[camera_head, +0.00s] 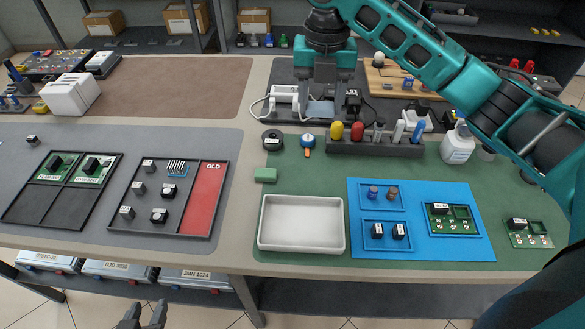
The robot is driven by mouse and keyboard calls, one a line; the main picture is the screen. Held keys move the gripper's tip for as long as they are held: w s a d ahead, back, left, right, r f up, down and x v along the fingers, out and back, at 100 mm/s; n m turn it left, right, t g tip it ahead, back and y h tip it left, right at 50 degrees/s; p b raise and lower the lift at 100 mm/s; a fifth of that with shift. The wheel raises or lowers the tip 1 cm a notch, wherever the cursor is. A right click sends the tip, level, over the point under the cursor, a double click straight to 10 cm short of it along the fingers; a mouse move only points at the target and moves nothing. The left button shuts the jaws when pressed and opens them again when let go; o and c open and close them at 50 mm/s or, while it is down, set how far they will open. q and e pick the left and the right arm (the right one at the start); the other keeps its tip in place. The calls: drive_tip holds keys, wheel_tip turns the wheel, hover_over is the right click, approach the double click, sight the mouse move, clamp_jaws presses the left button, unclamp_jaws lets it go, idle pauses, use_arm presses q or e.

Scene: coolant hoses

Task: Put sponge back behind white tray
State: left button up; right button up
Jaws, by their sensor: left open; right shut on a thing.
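The white tray (301,224) lies empty on the green mat at the front middle. A small green block (265,175), which looks like the sponge, lies flat on the mat just behind the tray's left end, apart from it. My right gripper (320,103) is far behind the tray, over the dark mat at the back, pointing down. It is shut on a light grey-blue piece (320,111) that I cannot identify. My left gripper (143,316) is open and low at the bottom edge, in front of the table; only its dark fingertips show.
A blue mat (414,252) with parts lies right of the tray. A black partitioned tray (226,200) lies left.

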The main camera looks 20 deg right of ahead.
drive_tip(key=shift+a+f, duration=0.2)
hover_over(312, 180)
wheel_tip(312, 180, down, 14)
drive_tip(key=shift+f, duration=0.25)
wheel_tip(312, 180, down, 5)
drive_tip(key=shift+r, duration=0.2)
use_arm(q)
drive_tip(key=shift+s, duration=0.1)
use_arm(e)
drive_tip(key=shift+f, duration=0.15)
drive_tip(key=shift+d+f, duration=0.1)
drive_tip(key=shift+f, duration=0.05)
drive_tip(key=o, duration=0.9)
drive_tip(key=shift+o, duration=0.2)
